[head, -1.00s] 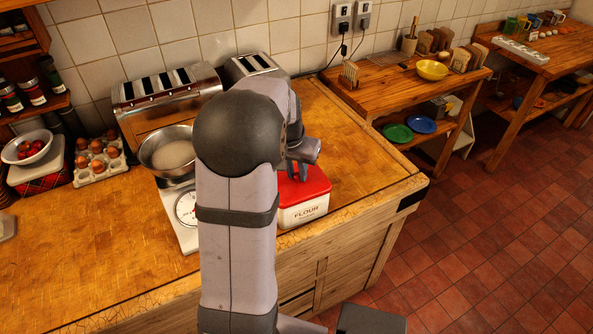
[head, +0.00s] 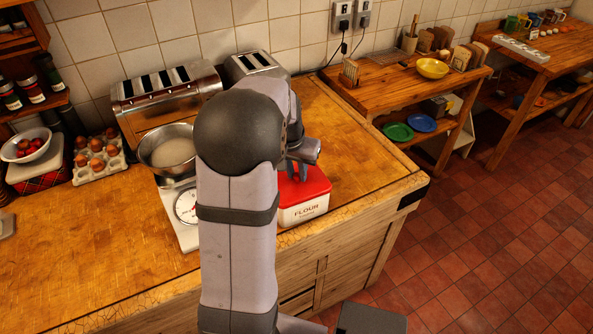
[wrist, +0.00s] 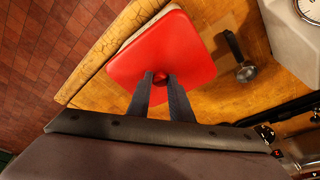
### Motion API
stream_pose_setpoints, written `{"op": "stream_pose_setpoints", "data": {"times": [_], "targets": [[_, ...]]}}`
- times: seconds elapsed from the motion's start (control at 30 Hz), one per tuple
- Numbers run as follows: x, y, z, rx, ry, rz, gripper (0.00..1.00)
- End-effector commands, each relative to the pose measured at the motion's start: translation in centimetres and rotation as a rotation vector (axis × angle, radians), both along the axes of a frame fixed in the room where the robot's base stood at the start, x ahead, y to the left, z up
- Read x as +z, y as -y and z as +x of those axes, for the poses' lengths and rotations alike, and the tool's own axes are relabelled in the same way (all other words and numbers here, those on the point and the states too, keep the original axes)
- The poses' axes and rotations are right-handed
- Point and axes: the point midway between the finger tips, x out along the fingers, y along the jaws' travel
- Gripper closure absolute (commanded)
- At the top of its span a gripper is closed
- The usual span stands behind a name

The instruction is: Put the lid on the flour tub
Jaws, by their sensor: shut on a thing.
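The flour tub (head: 303,213) is a white box with "FLOUR" on its front, near the right front edge of the wooden worktop. The red lid (head: 312,187) lies over its top in the head view. In the wrist view the lid (wrist: 185,50) is a rounded red square with a small knob, and a pale strip of the tub (wrist: 140,33) shows past its upper-left edge. My gripper (wrist: 160,80) is shut on the lid's knob from above. In the head view my arm hides part of the lid. I cannot tell whether the lid is fully seated.
A scale (head: 184,208) with a metal bowl (head: 168,150) stands left of the tub, partly behind my arm. A toaster (head: 165,90) stands at the back. A dark-handled utensil (wrist: 235,48) lies beside the tub. The worktop (head: 365,160) right of the tub is clear.

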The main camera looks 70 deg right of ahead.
Motion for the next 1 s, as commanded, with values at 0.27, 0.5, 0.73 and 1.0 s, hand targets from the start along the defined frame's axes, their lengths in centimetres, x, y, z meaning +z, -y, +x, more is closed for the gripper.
{"op": "stream_pose_setpoints", "data": {"times": [0.27, 0.5, 0.73, 1.0], "targets": [[-0.34, -0.01, 0.00, 0.000, 0.000, 0.000, 1.00], [-0.45, 0.00, 0.00, 0.000, 0.000, 0.000, 1.00], [-0.43, 0.01, 0.00, 0.000, 0.000, 0.000, 0.76], [-0.42, 0.00, 0.00, 0.000, 0.000, 0.000, 0.59]]}}
